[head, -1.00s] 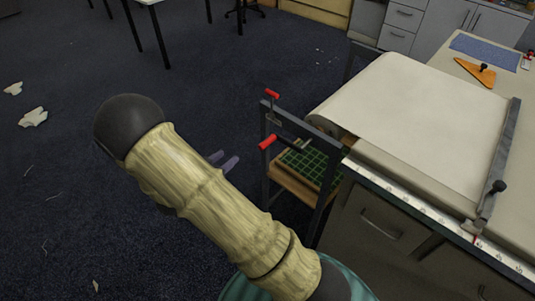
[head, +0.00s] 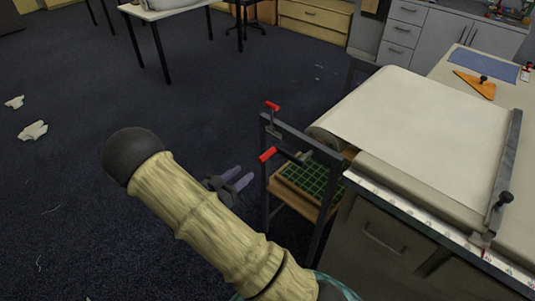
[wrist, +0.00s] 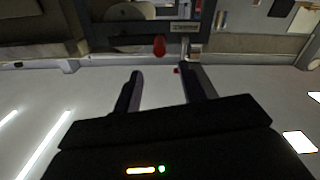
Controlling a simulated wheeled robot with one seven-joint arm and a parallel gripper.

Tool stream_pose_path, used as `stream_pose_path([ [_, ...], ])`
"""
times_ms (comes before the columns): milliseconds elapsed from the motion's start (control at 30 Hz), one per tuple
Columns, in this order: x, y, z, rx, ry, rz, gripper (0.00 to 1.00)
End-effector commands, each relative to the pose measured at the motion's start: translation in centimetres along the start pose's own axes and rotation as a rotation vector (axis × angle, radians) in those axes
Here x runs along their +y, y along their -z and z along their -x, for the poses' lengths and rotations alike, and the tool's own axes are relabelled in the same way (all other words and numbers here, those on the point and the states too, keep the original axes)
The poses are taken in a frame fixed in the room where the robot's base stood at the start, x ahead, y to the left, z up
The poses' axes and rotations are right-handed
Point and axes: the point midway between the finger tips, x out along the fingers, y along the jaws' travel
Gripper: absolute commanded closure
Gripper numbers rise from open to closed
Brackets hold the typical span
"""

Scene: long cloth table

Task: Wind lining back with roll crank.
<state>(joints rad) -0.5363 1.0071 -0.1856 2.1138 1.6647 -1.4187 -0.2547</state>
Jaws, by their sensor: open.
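The off-white lining (head: 425,110) lies over the cloth table and runs to a roll (head: 326,137) in a dark frame at its left end. A crank with a red grip (head: 267,155) sticks out from the frame. A second red handle (head: 271,105) sits higher on the frame. My gripper (head: 242,175) is open and empty, left of the frame, slightly below the lower red grip and apart from it. In the wrist view my open fingers (wrist: 166,72) point toward a red handle (wrist: 159,46); I cannot tell which one.
A green gridded board (head: 308,178) lies on a shelf under the roll. A dark straight bar (head: 507,165) crosses the lining. An orange triangular tool (head: 474,84) and blue cloth (head: 484,64) lie at the back. The dark floor left of the frame is clear near my gripper.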

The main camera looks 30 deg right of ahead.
Motion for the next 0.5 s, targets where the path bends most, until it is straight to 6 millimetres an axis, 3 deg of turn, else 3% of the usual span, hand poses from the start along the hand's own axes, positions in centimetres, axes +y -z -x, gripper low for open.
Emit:
stream_pose_path([
  [500, 0.1, 0.0, -9.3, -0.001, -0.003, 0.001, 0.59],
])
